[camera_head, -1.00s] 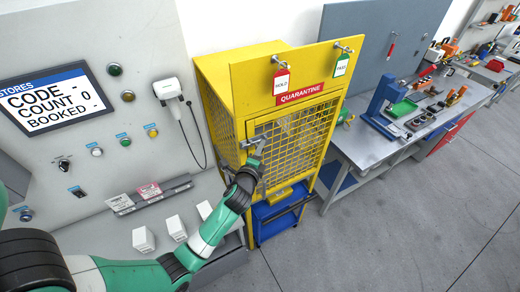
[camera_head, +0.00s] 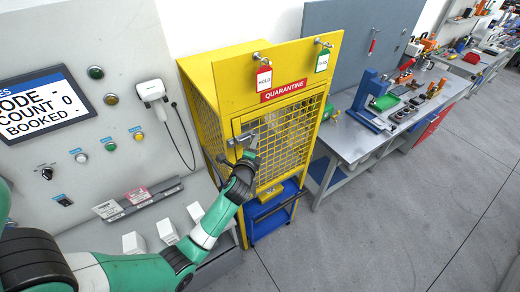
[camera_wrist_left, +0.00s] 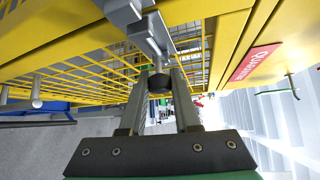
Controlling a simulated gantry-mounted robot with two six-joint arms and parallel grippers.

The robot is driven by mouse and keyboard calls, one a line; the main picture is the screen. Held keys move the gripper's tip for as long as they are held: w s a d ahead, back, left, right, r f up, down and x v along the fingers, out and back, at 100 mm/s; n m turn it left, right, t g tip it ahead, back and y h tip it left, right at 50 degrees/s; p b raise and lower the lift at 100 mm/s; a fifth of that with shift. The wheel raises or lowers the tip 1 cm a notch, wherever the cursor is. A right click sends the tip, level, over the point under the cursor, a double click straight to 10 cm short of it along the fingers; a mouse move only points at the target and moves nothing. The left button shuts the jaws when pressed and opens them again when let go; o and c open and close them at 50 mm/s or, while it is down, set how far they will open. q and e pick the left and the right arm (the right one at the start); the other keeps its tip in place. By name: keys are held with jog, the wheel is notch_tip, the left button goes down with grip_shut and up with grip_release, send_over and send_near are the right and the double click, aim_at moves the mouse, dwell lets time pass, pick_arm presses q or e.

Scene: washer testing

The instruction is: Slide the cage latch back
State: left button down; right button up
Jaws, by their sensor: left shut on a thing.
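The yellow quarantine cage (camera_head: 213,95) stands in the middle of the head view, its mesh door (camera_head: 290,130) closed. The grey metal cage latch (camera_head: 240,141) is at the door's upper left; it also shows in the left wrist view (camera_wrist_left: 151,32). My left gripper (camera_head: 247,157) is at the latch, shut on its dark round knob (camera_wrist_left: 158,82), which sits between the two fingers in the wrist view. The fingers partly hide the knob. My right gripper is not in view.
A hold tag (camera_head: 264,79) and a pass tag (camera_head: 322,62) hang on the cage top. A blue bin (camera_head: 268,224) is below the door. A grey panel with a screen (camera_head: 42,103) stands left; a workbench (camera_head: 352,143) stands right.

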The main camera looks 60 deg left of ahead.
pick_arm(q)
jog(key=shift+w+f, duration=0.1)
jog(key=c, duration=0.6)
grip_release()
jog(key=v, duration=1.1)
jog(key=shift+s+d, duration=0.15)
jog(key=shift+s, duration=0.1)
